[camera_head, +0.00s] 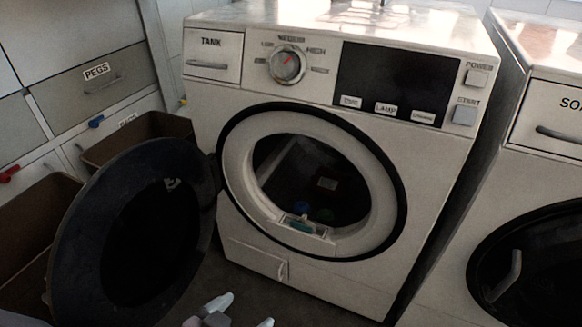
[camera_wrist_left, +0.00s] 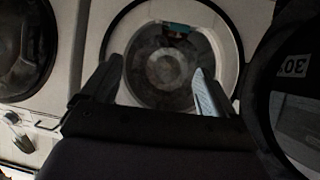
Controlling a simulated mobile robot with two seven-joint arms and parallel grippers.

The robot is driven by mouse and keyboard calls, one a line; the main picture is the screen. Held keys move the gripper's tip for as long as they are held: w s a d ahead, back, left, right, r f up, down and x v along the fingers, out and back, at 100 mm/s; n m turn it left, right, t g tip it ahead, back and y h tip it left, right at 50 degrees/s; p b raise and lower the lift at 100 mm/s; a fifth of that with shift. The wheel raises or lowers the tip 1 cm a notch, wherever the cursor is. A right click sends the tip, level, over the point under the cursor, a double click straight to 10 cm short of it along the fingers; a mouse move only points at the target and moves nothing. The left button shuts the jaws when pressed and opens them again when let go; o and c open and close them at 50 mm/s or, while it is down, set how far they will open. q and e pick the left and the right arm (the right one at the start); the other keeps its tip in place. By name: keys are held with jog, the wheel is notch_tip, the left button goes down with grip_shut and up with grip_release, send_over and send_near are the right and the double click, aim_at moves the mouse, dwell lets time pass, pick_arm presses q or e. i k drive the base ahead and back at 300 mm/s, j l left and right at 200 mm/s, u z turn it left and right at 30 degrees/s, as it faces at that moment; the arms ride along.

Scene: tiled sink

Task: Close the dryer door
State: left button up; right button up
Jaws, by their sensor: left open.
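The dryer (camera_head: 300,200) is white, with a dial and a dark display on its front. Its round black door (camera_head: 135,235) stands open, swung out to the left of the drum opening (camera_head: 315,180). The door's dark edge also shows at the right of the left wrist view (camera_wrist_left: 262,85). My left gripper (camera_head: 245,311) is low in the head view, to the right of the door and below the opening, apart from the door. In the left wrist view the gripper (camera_wrist_left: 157,66) is open and empty, with the drum opening behind its fingers. My right gripper is not in view.
A second white machine with a dark round door (camera_head: 530,265) stands to the right. Open brown bins (camera_head: 140,135) stick out at the left behind the door, below a drawer marked PEGS (camera_head: 95,80). A teal piece (camera_head: 298,223) sits at the opening's lower rim.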

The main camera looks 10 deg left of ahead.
aim_at(120, 239)
jog(key=k+j+u, duration=0.1)
jog(key=u, duration=0.35)
jog(key=k+j+u, duration=0.1)
jog(key=j+u, duration=0.35)
jog(key=j, duration=0.35)
